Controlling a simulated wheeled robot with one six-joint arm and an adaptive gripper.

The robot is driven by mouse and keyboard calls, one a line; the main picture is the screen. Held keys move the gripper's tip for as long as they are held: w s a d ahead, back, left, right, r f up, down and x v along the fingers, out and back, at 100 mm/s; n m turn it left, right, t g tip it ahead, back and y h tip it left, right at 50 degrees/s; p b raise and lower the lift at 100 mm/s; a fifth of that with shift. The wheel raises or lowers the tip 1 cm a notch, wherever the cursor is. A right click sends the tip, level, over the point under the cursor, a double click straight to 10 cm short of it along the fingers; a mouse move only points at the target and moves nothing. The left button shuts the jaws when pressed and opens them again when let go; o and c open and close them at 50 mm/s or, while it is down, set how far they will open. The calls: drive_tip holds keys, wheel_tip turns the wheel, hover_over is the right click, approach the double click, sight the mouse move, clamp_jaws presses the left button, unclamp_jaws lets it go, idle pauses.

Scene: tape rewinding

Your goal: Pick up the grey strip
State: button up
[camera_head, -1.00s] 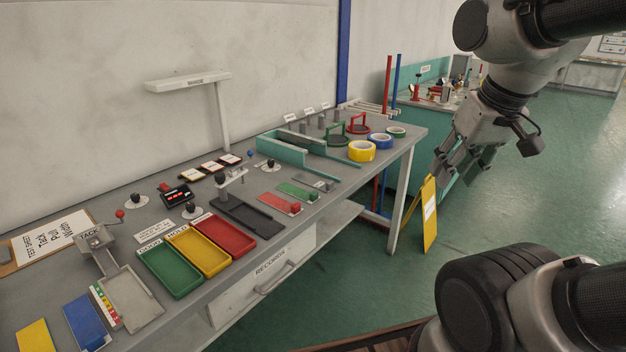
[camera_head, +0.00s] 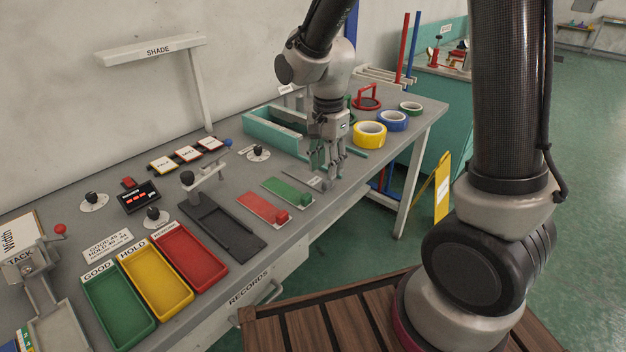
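The grey strip (camera_head: 309,179) lies flat on the grey bench, to the right of the green strip (camera_head: 282,189) and the red strip (camera_head: 257,205). My gripper (camera_head: 328,180) points down over the right end of the grey strip, with its fingertips low near the bench top. The fingers look spread apart, with a gap between them. They hide the strip's right end and the small block on it, so I cannot tell whether they touch it. The strip appears to rest on the bench.
A teal tray (camera_head: 268,133) stands behind my gripper. A black fixture (camera_head: 225,228) and green, yellow and red bins (camera_head: 191,258) are to the left. The bench's front edge is close.

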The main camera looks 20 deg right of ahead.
drive_tip(key=f, duration=0.5)
drive_tip(key=shift+w+d+f, duration=0.15)
drive_tip(key=shift+w+d, duration=0.15)
clamp_jaws()
